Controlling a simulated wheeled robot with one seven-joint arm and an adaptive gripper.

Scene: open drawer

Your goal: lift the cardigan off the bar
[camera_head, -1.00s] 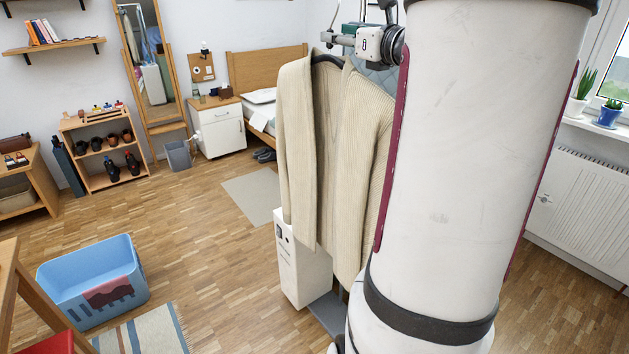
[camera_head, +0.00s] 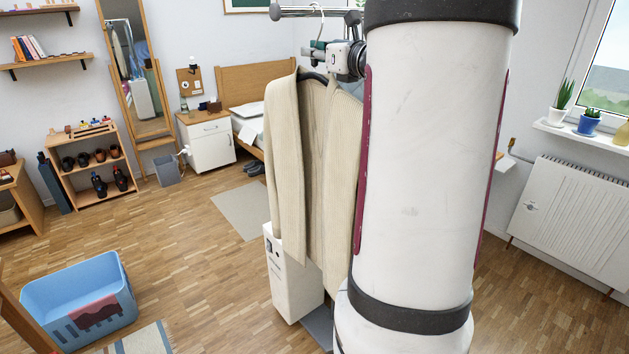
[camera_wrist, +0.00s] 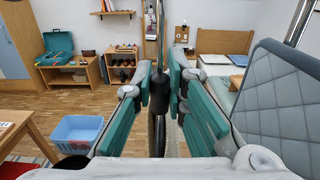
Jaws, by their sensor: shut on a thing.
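The cream knitted cardigan (camera_head: 285,160) hangs from a dark hanger (camera_head: 312,77), its right side hidden behind my arm. The hanger's pale hook (camera_head: 318,30) reaches up to the metal bar (camera_head: 300,12); I cannot tell if it rests on the bar. My gripper (camera_head: 335,60) is beside the hook, just above the cardigan's collar. In the wrist view, the teal fingers of my gripper (camera_wrist: 160,88) are shut on the hanger's dark neck (camera_wrist: 158,98).
A white box-like unit (camera_head: 287,285) stands below the cardigan. A blue basket (camera_head: 60,318) is on the floor at left. A bed (camera_head: 250,120), nightstand (camera_head: 207,142) and tall mirror (camera_head: 130,70) stand behind. Open wooden floor (camera_head: 180,260) lies between.

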